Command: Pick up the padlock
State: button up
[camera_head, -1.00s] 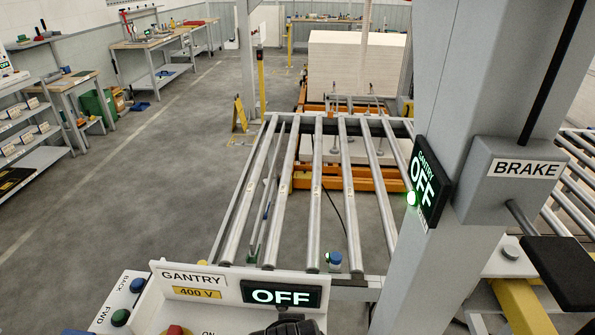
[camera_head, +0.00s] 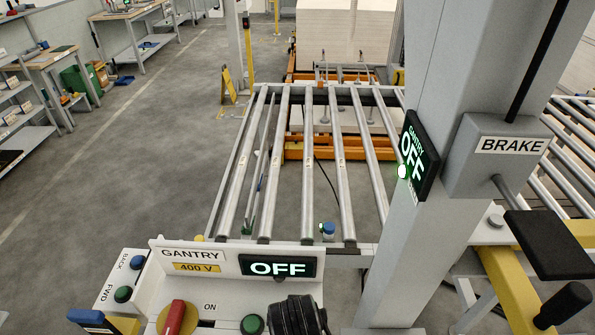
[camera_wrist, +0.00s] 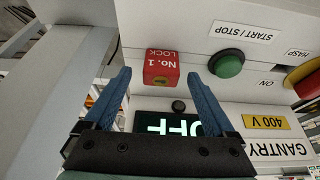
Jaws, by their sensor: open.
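The padlock, a red block lettered "No. 1 LOCK" (camera_wrist: 161,66), shows upside down in the wrist view against the white control panel, beside a green button (camera_wrist: 226,63). My gripper (camera_wrist: 160,75) has two blue fingers spread wide, with nothing held between them. The padlock appears between the fingertips in the picture, but the remaining distance is hard to judge. No shackle is visible. I cannot make out the padlock in the head view, where a black part of my arm (camera_head: 298,316) covers the panel's lower right.
The white gantry panel (camera_head: 205,285) carries an OFF display (camera_head: 278,266) and a red rotary handle (camera_head: 174,318) on yellow. A grey post (camera_head: 420,180) with a BRAKE box (camera_head: 497,158) stands to the right. Roller rails (camera_head: 312,160) lie behind the panel.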

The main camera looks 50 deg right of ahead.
jog(key=shift+w+d+f, duration=0.15)
jog(key=shift+w+f, duration=0.1)
jog(key=shift+f, duration=0.4)
grip_shut()
